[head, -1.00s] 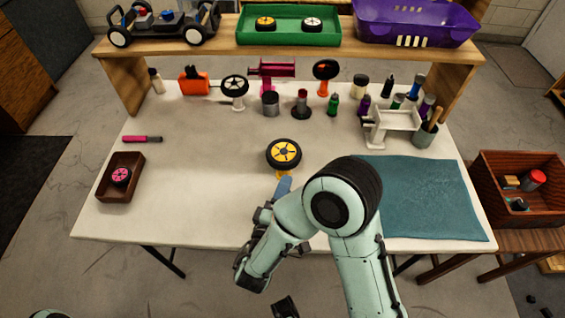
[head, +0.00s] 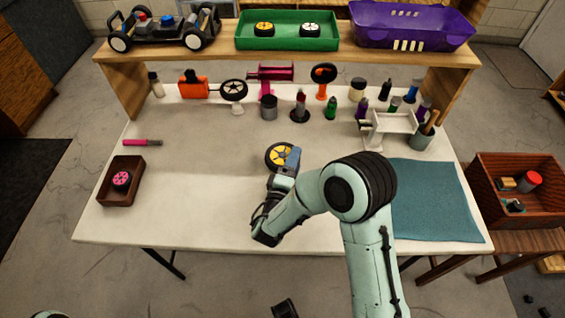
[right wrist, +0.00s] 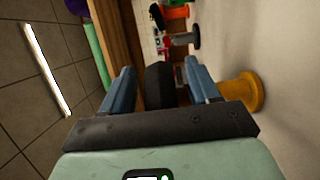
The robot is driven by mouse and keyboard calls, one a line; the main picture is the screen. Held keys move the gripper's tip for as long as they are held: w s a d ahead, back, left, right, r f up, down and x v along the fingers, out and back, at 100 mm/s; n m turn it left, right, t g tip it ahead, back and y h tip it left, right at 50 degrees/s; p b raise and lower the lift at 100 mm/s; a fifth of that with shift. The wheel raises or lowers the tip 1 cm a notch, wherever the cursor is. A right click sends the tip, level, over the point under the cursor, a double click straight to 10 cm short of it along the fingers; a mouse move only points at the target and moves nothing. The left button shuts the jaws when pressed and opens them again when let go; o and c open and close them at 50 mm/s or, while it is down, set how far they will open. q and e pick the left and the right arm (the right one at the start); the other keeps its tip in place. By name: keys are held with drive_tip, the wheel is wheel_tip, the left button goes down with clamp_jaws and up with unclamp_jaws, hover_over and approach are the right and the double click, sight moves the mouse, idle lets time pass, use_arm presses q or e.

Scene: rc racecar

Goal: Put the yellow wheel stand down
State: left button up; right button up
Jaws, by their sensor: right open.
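The yellow wheel stand (right wrist: 246,92) shows in the right wrist view with its round base at the table surface, just right of my fingers. A wheel with a black tyre and yellow hub (head: 277,155) is above it; in the head view my gripper hides the stand and part of the wheel. In the right wrist view the black tyre (right wrist: 160,86) appears between my two blue fingers. My right gripper (head: 291,160) is open at the near right side of the wheel.
The white table (head: 200,190) is clear around the wheel. A brown box (head: 122,187) with a pink wheel is at left, a teal mat (head: 440,200) at right.

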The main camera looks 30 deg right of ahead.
drive_tip(key=c, duration=1.1)
clamp_jaws()
drive_tip(key=shift+r, duration=0.15)
